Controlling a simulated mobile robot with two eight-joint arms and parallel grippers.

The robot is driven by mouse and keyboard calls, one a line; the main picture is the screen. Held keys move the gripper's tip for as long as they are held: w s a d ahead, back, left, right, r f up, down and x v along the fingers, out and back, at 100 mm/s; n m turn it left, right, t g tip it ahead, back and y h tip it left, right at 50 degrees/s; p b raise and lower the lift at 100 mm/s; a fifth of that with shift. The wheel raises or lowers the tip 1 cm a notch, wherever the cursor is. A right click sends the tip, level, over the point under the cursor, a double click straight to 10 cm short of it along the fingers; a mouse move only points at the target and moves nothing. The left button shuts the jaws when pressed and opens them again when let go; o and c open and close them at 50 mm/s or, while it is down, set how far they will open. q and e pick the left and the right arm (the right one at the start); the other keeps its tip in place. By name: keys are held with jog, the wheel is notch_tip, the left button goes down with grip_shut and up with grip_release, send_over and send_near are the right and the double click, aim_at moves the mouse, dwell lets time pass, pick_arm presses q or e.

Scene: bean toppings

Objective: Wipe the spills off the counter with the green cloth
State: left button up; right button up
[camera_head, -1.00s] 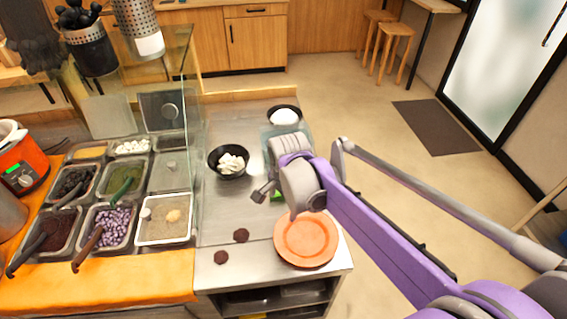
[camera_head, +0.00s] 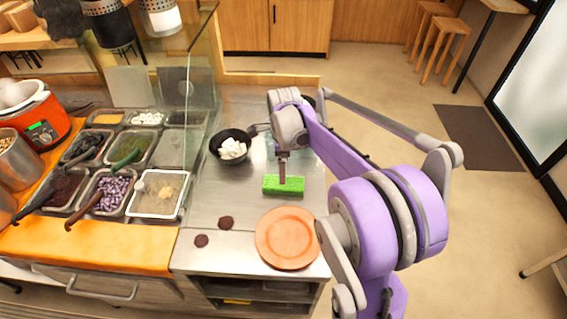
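The green cloth (camera_head: 284,185), a bright green block shape, lies on the steel counter (camera_head: 215,190) behind the orange plate. My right gripper (camera_head: 283,178) points down from above, its tip at the cloth's upper side. The fingers are seen edge-on and partly overlap the cloth, so I cannot tell whether they grip it. Two dark brown round spills mark the counter left of the plate: one (camera_head: 226,222) nearer the plate, the other (camera_head: 201,240) nearer the front left. My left gripper is out of view.
An orange plate (camera_head: 287,238) sits at the counter's front right. A black bowl with white pieces (camera_head: 232,148) stands close left of my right wrist. Topping trays (camera_head: 158,194) and a glass screen (camera_head: 203,80) border the left. Bare counter surrounds the spills.

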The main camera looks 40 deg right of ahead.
jog(key=shift+a+f+b, duration=0.15)
jog(key=shift+f+b, duration=0.15)
jog(key=shift+f, duration=0.45)
jog(key=shift+f+b, duration=1.55)
jog(key=shift+f, duration=1.1)
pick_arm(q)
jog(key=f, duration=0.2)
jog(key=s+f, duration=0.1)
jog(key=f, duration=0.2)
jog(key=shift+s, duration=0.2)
pick_arm(e)
jog(key=c, duration=1.1)
jog(key=shift+r+p, duration=1.45)
jog(key=shift+r, duration=1.15)
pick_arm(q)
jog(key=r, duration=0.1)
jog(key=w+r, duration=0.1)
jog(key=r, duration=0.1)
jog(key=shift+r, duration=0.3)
